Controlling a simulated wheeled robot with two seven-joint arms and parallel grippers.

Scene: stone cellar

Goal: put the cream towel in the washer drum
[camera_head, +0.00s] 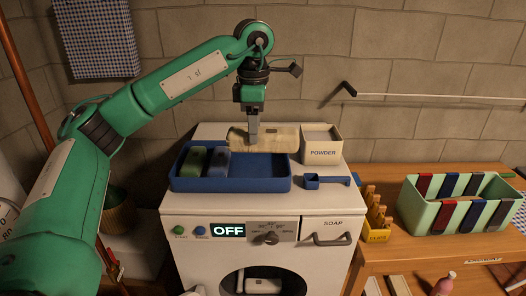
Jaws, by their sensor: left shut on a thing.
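The tray also holds a green roll (194,160) and a blue roll (218,160). The washer (190,255) shows OFF on its display. Its round drum opening (262,270) is at the bottom of the view, cut off, with a pale object (263,286) visible in it. My right gripper is not in view.
A white powder box (321,150) and blue scoop (327,180) are right of the tray. The soap drawer handle (330,240) sticks out in front. A wooden table (400,252) at right holds a pale green crate (425,215) with coloured cloths and a yellow peg box (378,236).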

